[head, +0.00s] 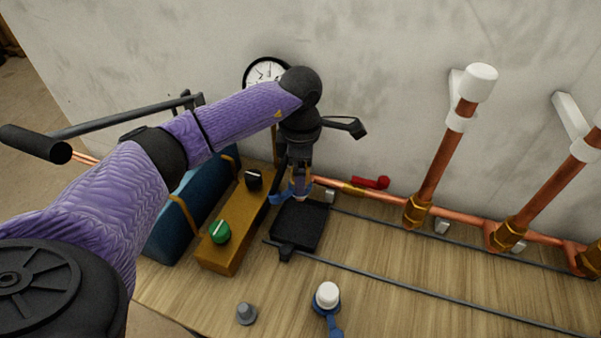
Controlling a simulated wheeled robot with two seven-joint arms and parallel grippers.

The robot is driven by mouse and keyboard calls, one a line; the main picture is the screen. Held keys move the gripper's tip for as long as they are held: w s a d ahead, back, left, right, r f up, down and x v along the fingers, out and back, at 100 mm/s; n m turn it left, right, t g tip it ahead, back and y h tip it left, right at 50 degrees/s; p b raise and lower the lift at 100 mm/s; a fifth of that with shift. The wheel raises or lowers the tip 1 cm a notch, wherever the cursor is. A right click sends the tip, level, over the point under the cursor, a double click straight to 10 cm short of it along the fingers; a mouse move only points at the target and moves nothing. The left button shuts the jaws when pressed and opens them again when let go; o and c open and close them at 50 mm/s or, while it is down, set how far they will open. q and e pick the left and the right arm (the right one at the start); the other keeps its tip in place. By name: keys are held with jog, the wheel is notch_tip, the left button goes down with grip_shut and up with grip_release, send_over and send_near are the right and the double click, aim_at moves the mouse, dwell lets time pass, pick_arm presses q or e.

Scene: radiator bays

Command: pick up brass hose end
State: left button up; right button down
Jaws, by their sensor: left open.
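My left gripper (300,184) hangs down from the purple arm near the wall, over the back edge of a small black block-like stand (298,226). It is open. A small brass-coloured piece (301,187) shows at its fingers, with blue parts beside it. This looks like the brass hose end, but the fingers hide most of it. I cannot tell whether the fingers touch it. My right gripper is out of view.
A brass-coloured box (223,255) with green and black knobs stands left, before a blue case (180,218). Copper pipes (440,165) and a red handle (370,182) line the wall. A white-capped blue fitting (327,296) and grey knob (246,314) stand in front.

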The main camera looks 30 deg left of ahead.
pick_arm(q)
jog(key=c, duration=1.1)
jog(key=shift+o, duration=0.2)
notch_tip(320, 180, up, 15)
jog(key=p, duration=0.6)
jog(key=shift+p, duration=0.3)
